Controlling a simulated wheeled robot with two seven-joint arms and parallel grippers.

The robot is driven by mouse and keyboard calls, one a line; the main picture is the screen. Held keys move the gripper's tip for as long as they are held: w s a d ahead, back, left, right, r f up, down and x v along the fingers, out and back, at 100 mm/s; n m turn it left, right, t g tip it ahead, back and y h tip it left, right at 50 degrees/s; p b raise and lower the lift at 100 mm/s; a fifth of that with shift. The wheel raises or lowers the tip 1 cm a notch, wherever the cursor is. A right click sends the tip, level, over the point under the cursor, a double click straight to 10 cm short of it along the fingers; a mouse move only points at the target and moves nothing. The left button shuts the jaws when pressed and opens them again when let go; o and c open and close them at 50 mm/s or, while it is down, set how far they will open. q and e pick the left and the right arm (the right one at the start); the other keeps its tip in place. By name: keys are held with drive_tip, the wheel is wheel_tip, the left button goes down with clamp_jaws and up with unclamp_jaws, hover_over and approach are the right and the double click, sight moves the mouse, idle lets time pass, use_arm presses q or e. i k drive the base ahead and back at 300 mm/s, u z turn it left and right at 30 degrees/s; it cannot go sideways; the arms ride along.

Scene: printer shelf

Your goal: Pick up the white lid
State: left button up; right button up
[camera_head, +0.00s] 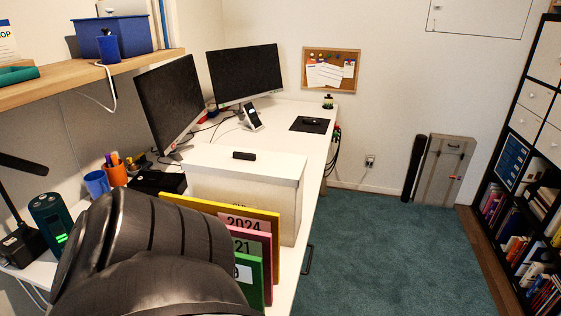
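A white box (273,208) stands on the white desk, behind the upright coloured folders. Its flat white top, which looks like the white lid (280,171), sits level on the box with a slightly overhanging edge. A small black object (243,155) lies on or just behind the back edge of this top. The lower front of the box is hidden by the folders and by a large dark grey shape in the foreground, probably part of my arm. Neither gripper's fingers show in the head view.
Yellow, pink and green folders (262,220) stand in front of the box. Two monitors (246,74), a phone on a stand (252,118) and a black mouse pad (309,125) are behind it. A wooden shelf (85,80) overhangs on the left. Open carpet (390,260) lies right.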

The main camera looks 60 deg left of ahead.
sight(271, 167)
drive_tip(key=i, duration=1.9)
drive_tip(key=u, duration=3.6)
drive_tip(key=k, duration=0.5)
drive_tip(key=z, duration=0.7)
drive_tip(key=i, duration=0.65)
